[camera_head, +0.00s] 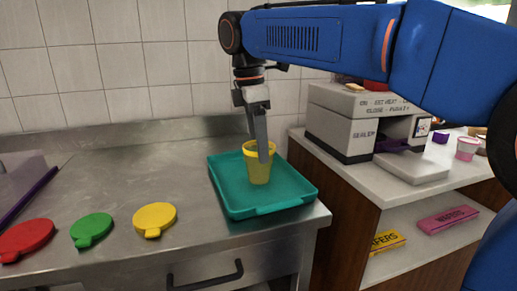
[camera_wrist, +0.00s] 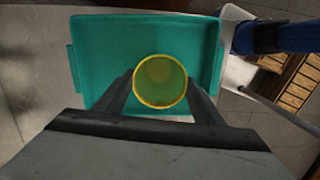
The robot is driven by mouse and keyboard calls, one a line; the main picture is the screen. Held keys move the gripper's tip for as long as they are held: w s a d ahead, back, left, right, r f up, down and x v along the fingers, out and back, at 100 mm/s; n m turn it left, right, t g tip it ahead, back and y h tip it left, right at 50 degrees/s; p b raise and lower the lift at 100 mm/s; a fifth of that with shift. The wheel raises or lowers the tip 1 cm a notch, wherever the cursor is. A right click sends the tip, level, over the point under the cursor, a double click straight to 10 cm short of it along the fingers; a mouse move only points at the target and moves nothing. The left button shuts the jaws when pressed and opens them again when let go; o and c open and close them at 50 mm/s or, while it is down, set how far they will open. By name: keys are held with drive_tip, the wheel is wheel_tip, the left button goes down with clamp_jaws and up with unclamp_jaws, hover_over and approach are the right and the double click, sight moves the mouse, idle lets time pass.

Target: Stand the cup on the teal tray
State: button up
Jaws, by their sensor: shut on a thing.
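The yellow cup (camera_head: 258,168) is upright over the middle of the teal tray (camera_head: 296,188) in the head view. My gripper (camera_head: 264,152) points down and is shut on the cup, with a finger against its side. In the wrist view the cup (camera_wrist: 160,82) shows from above, its round rim between the two fingers of my gripper (camera_wrist: 160,92). The teal tray (camera_wrist: 95,60) lies below and around it. I cannot tell whether the cup's base touches the tray floor.
Red (camera_head: 26,240), green (camera_head: 92,229) and yellow (camera_head: 155,217) lids lie on the metal counter (camera_head: 120,180) to the left. A sealer machine (camera_head: 350,120) stands on the white counter at right, with a pink cup (camera_head: 467,148) beyond it. Wafer boxes sit on the shelf below.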

drive_tip(key=shift+f, duration=0.7)
drive_tip(key=shift+f, duration=0.1)
drive_tip(key=o, duration=1.3)
drive_tip(key=r, duration=0.4)
drive_tip(key=a+r, duration=0.1)
drive_tip(key=r, duration=0.7)
drive_tip(key=shift+s+a+r, duration=0.1)
drive_tip(key=shift+s+a, duration=0.1)
drive_tip(key=shift+a, duration=0.05)
